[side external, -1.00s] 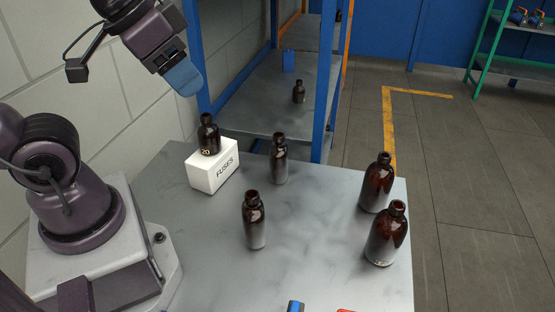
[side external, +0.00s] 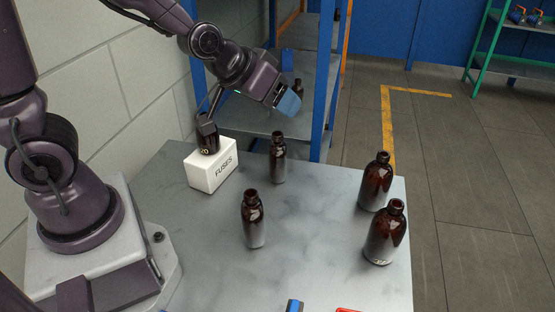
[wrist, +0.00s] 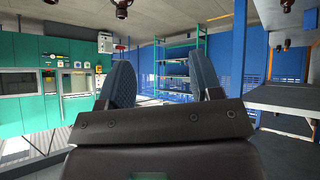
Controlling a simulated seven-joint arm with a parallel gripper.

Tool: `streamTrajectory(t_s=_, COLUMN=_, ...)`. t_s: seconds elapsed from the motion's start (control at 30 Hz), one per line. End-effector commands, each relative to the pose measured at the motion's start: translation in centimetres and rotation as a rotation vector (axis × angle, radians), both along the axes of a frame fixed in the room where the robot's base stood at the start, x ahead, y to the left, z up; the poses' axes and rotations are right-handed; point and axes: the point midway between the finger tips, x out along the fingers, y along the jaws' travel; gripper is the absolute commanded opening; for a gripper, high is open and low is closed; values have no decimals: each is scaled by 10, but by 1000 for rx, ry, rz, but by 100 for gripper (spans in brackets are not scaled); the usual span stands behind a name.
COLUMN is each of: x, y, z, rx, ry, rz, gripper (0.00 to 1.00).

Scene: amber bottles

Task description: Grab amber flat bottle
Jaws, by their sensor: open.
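Several amber bottles stand upright in the side external view. Two slimmer ones stand on the grey table, one near the middle (side external: 253,220) and one towards the back (side external: 278,160). Two wider ones stand at the right, one farther back (side external: 376,182) and one nearer (side external: 385,235). Another bottle (side external: 208,146) stands on the white FUSES box, its top overlapped by my wrist camera mount. I cannot tell for certain which is flat. My gripper (side external: 288,101) is high above the back bottle, empty, tilted down to the right. In the wrist view its blue fingers (wrist: 163,84) are apart.
The white FUSES box (side external: 212,172) is at the table's back left. A blue-framed shelf (side external: 325,85) stands behind the table, with another bottle (side external: 298,88) partly hidden by my gripper. Blue and red items are cut off at the front edge. The table (side external: 320,225) is clear between the bottles.

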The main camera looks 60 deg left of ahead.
Motion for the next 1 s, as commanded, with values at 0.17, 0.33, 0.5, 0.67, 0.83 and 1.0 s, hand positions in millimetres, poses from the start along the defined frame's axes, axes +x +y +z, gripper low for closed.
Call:
streamTrajectory(t_s=0.17, x=33, y=16, z=-62, rx=32, ry=-95, rz=111, gripper=59)
streamTrajectory(t_s=0.33, x=43, y=38, z=-117, rx=118, ry=-202, rz=204, gripper=59)
streamTrajectory(t_s=0.5, x=33, y=56, z=-158, rx=231, ry=-299, rz=253, gripper=59)
streamTrajectory(t_s=0.67, x=23, y=71, z=-175, rx=316, ry=-436, rz=279, gripper=59)
streamTrajectory(t_s=0.83, x=20, y=79, z=-169, rx=336, ry=-632, rz=294, gripper=59)
streamTrajectory(t_s=1.0, x=16, y=81, z=-164, rx=340, ry=-738, rz=292, gripper=59)
